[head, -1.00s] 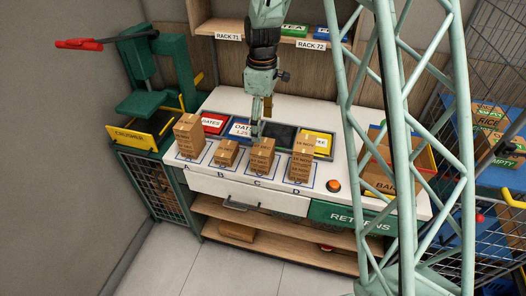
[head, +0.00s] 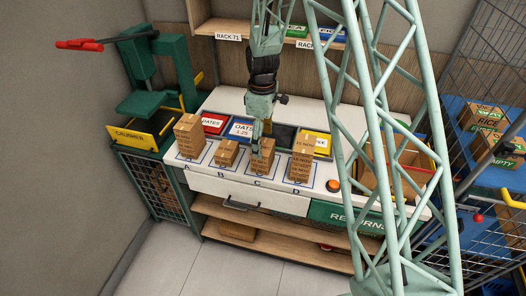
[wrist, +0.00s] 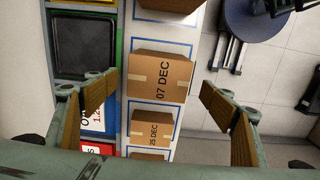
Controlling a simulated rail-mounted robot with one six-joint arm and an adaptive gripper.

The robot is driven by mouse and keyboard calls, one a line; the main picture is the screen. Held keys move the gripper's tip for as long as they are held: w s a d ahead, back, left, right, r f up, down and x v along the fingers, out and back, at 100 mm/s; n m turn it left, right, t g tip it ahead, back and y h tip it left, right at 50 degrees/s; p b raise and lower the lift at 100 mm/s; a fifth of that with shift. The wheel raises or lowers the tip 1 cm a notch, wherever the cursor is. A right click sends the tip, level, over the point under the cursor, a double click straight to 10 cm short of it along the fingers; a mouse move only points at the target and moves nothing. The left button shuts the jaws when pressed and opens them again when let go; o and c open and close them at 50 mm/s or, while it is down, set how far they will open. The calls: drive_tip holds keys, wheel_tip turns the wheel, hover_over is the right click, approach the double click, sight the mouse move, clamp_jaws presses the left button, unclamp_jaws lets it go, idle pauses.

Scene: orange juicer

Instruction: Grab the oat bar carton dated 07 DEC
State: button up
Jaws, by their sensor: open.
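The brown carton marked 07 DEC (wrist: 172,82) sits in a blue-outlined space in the wrist view. In the head view it appears to be the carton at space C (head: 262,160), its top partly hidden by my gripper. My gripper (head: 260,145) is open and points down over it. In the wrist view my fingers (wrist: 157,84) stand apart on either side of the carton, with clear gaps and no visible contact. A smaller carton marked 25 DEC (wrist: 152,127) sits beside it, at space B (head: 227,152) in the head view.
Other cartons stand at space A (head: 188,136) and space D (head: 301,166), close along the row. Red, blue and yellow bins (head: 316,142) line up behind. An orange button (head: 333,185) is right of D. A crusher (head: 140,110) stands at the left.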

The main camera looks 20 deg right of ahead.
sight(263, 146)
drive_tip(key=shift+f, duration=0.15)
drive_tip(key=shift+w+d+f+p, duration=0.1)
drive_tip(key=shift+f+p, duration=0.35)
drive_tip(key=shift+f, duration=2)
drive_tip(key=c, duration=1.1)
